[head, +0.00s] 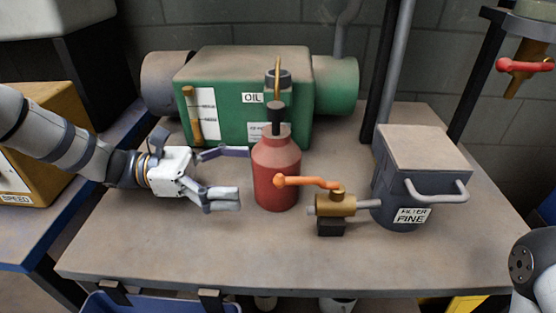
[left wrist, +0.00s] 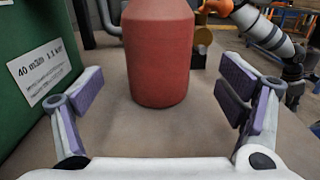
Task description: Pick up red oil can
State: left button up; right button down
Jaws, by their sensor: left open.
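The red oil can (head: 277,172) stands upright on the workbench, with a dark cap and a thin spout on top. My left gripper (head: 231,174) is open just to the left of the can, its fingers pointing at it. In the left wrist view the can (left wrist: 160,55) stands ahead between the spread fingers of the gripper (left wrist: 165,110), beyond their tips, with no contact visible. The can's top is cut off in that view. The right gripper is not in view.
A green oil tank (head: 225,110) stands close behind the can. A brass valve with an orange lever (head: 330,200) is close on the can's right, the lever reaching towards it. A dark filter canister (head: 420,175) stands further right. The bench front (head: 190,250) is clear.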

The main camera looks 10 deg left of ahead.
aim_at(277, 171)
pick_arm(q)
jog(key=d, duration=0.2)
jog(key=w+d, duration=0.1)
jog(key=d, duration=0.4)
jog(key=shift+w+r+p, duration=0.1)
jog(key=shift+w+p, duration=0.2)
jog(key=shift+p, duration=0.1)
jog(key=shift+a+r, duration=0.1)
jog(key=c, duration=1.6)
